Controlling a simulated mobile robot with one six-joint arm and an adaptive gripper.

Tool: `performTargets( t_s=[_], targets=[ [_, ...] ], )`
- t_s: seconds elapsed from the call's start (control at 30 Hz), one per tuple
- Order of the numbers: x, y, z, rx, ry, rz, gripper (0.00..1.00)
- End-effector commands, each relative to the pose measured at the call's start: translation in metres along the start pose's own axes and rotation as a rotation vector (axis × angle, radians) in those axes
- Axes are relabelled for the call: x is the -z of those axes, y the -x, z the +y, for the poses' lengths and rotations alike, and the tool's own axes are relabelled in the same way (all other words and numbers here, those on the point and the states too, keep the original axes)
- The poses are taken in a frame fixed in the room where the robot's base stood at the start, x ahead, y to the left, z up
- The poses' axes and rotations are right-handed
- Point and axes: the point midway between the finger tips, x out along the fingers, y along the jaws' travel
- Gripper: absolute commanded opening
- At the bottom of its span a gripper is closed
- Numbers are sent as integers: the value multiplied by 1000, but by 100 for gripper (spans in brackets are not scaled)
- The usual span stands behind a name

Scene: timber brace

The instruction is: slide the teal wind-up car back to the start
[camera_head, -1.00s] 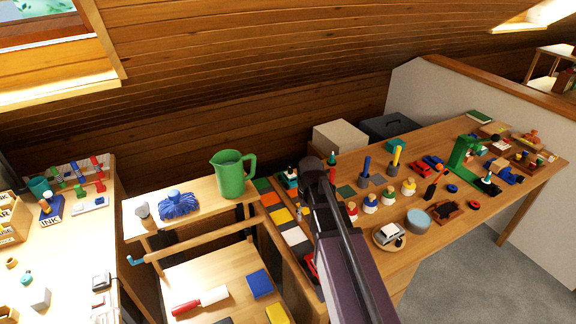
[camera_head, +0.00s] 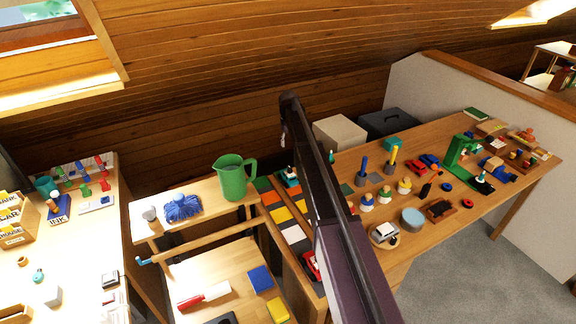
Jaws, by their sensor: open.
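A small teal item (camera_head: 290,176), which looks like the teal car, sits at the far end of a board of coloured patches (camera_head: 281,215). It is small in the picture and its details are hard to tell. A red car (camera_head: 311,264) stands near the board's close end, partly behind my arm. My arm rises across the middle of the head view and covers part of the board's right side. My gripper cannot be made out; the end of the arm is hidden behind the arm's own upper part.
A green jug (camera_head: 233,177) and a blue brush-like thing (camera_head: 181,207) stand on the shelf left of the board. Pegs, small figures and a white car on a round plate (camera_head: 384,235) crowd the right table.

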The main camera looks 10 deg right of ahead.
Motion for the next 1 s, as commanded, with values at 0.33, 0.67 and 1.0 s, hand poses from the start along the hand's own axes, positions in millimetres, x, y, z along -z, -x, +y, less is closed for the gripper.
performTargets(
  t_s=[0.33, 0.67, 1.0],
  targets=[
    [3, 0, 0, 0, 3, 0, 62],
    [3, -6, 0, 0, 3, 0, 62],
    [3, -29, -1, 0, 4, 0, 62]
  ],
)
